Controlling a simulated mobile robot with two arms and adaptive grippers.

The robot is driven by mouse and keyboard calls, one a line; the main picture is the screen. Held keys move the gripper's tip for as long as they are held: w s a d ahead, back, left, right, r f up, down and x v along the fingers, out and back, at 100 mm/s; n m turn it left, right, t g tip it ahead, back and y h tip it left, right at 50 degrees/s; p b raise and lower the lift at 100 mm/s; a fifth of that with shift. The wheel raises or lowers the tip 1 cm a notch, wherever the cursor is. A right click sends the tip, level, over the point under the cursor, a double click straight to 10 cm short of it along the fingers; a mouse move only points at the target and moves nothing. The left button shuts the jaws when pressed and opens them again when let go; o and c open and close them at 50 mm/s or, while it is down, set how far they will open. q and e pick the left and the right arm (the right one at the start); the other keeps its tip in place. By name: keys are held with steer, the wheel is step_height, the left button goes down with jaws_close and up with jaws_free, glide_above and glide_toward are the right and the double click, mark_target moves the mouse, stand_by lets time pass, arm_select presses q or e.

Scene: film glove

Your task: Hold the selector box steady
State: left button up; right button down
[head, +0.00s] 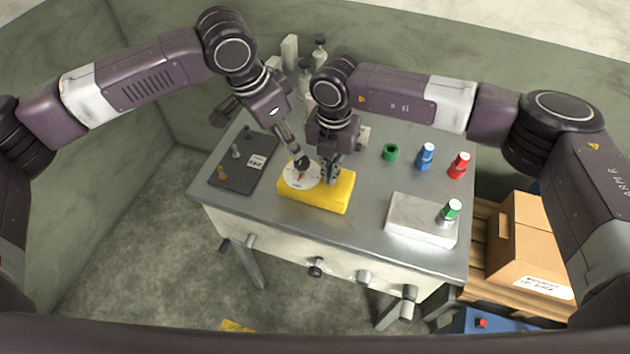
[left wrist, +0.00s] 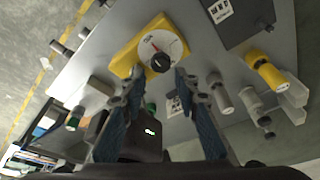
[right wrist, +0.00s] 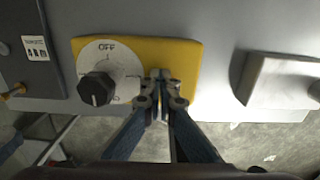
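The yellow selector box (head: 318,194) lies on the metal table, with a white round dial plate (head: 296,180) and a black knob on its left part. The dial reads OFF in the right wrist view (right wrist: 108,45), where the black knob (right wrist: 97,88) also shows. My left gripper (left wrist: 159,74) is open and empty, its fingers spread toward the knob (left wrist: 160,63); it does not clearly grip it. My right gripper (right wrist: 160,74) has its fingertips together over the box's yellow top, right of the dial. Whether the tips press on the box is unclear.
A dark plate with small parts (head: 243,165) is left of the box.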

mark_target(301, 160)
arm_select(q)
steer(key=shift+o, duration=0.3)
steer(key=o, duration=0.4)
steer(key=shift+w, duration=0.15)
steer(key=shift+c, duration=0.2)
step_height(301, 160, up, 3)
steer(key=w+a+m+g+h, duration=0.2)
steer(key=w+m+g, duration=0.1)
steer(key=m, duration=0.8)
steer(key=shift+y, duration=0.3)
steer(key=x, duration=1)
steer(key=shift+s+d+f, duration=0.1)
steer(key=shift+s+f, duration=0.15)
steer(key=shift+f, duration=0.05)
steer(key=c, duration=1.2)
